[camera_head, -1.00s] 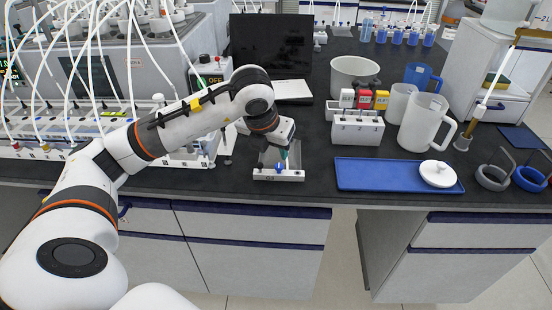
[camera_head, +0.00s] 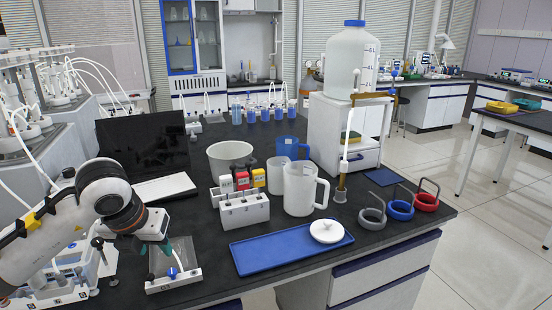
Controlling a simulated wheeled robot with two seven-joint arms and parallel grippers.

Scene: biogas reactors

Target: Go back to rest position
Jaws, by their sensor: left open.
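My left gripper (camera_head: 163,248) is at the lower left, pointing down over a small white holder (camera_head: 176,283) near the bench's front edge. Its teal fingertips are small and partly hidden by my wrist, and the jaws are open. A small blue piece (camera_head: 172,273) shows on the holder just below the fingertips. I cannot tell whether the fingers touch the holder. My right gripper is not in view.
Right of the gripper stand a white rack (camera_head: 244,211) with coloured blocks, a blue tray (camera_head: 270,253) with a white lid (camera_head: 326,231), and a white jug (camera_head: 299,190). A laptop (camera_head: 146,150) is behind. White apparatus with tubes (camera_head: 40,95) crowds the left.

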